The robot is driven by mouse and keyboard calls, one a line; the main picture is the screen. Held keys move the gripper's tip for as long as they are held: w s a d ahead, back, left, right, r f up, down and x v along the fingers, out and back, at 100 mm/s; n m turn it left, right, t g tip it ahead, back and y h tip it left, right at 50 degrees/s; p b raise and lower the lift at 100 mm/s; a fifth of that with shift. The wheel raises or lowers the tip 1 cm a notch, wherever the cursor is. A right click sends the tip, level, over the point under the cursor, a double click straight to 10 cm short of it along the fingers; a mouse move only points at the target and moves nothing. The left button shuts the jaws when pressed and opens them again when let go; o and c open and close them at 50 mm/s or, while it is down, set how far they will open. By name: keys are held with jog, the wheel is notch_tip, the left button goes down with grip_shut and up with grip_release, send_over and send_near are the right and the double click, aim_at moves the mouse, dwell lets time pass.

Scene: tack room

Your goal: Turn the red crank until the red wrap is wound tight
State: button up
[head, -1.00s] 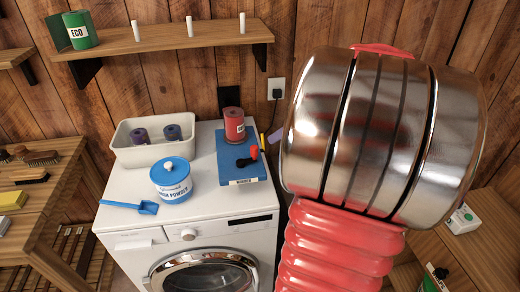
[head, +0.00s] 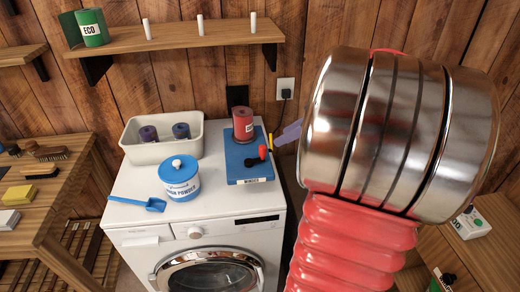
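The red wrap (head: 243,126) is a roll standing upright at the back of a blue winder board (head: 236,172) on top of the white washing machine. The crank has a black arm (head: 254,160) and an upright red knob (head: 263,152) at the board's right side. My gripper (head: 287,134) shows only as pale lavender tips just right of the crank, apart from the red knob in the picture. The rest of it is hidden behind my large metal and red arm. I cannot tell whether its fingers are open or shut.
A thin yellow piece (head: 270,141) stands by the crank. Left of the board are a white bin (head: 133,153) with two dark rolls, a wash powder tub (head: 181,190) and a blue scoop (head: 155,206). A wall shelf (head: 150,44) hangs above.

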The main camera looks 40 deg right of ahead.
aim_at(264, 147)
jog(key=x, duration=1.1)
jog(key=shift+w+a+f, duration=0.1)
jog(key=shift+w+f, duration=0.15)
jog(key=shift+f, duration=0.05)
